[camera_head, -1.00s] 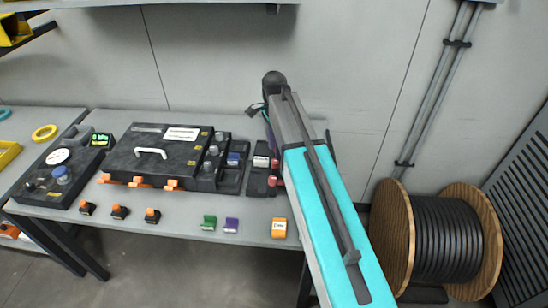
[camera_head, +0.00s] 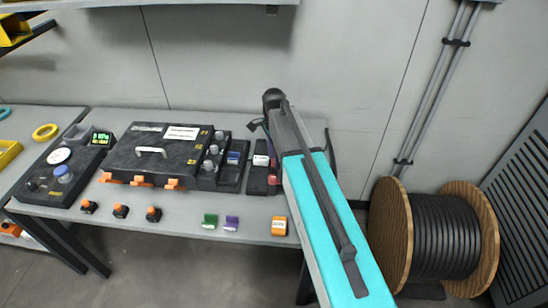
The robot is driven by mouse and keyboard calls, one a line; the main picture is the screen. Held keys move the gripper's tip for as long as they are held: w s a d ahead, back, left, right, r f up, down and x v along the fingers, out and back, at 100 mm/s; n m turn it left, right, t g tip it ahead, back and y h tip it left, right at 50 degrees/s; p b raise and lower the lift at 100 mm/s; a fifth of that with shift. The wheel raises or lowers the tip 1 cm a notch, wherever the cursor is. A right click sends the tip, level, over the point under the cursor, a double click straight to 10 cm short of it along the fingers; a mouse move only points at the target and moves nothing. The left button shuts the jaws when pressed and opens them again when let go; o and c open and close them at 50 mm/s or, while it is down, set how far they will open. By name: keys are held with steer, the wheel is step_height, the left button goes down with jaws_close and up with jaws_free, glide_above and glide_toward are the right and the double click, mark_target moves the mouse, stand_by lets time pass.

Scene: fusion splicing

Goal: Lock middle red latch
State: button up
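Small red parts (camera_head: 272,179) show at the right end of the equipment, beside a narrow black tray (camera_head: 257,181). My teal and grey arm partly covers this spot, so I cannot tell whether they are latches or how they stand. Three orange latches line the front edge of the black case; the middle orange latch (camera_head: 138,181) sits between the left one (camera_head: 106,177) and the right one (camera_head: 172,184). Whether they are locked is too small to tell. My arm reaches up to the right of the case. My gripper's fingertips are not visible, likely hidden behind the arm.
The black case (camera_head: 150,165) has a white handle. A black control unit (camera_head: 50,185) stands at its left. A cable drum (camera_head: 392,232) stands right of the table.

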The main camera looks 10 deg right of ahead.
steer(key=c, duration=1)
steer(key=shift+n, duration=0.4)
steer(key=n, duration=0.6)
steer(key=shift+w+b, duration=0.1)
steer(key=shift+b, duration=0.25)
steer(key=n, duration=0.6)
steer(key=shift+a, duration=0.1)
steer(key=n, duration=0.4)
steer(key=shift+n+b, duration=0.3)
steer(key=shift+b, duration=0.05)
steer(key=n, duration=0.3)
steer(key=shift+n+t, duration=0.3)
steer(key=n, duration=0.5)
steer(key=shift+r, duration=0.1)
steer(key=shift+n, duration=1)
jaws_close()
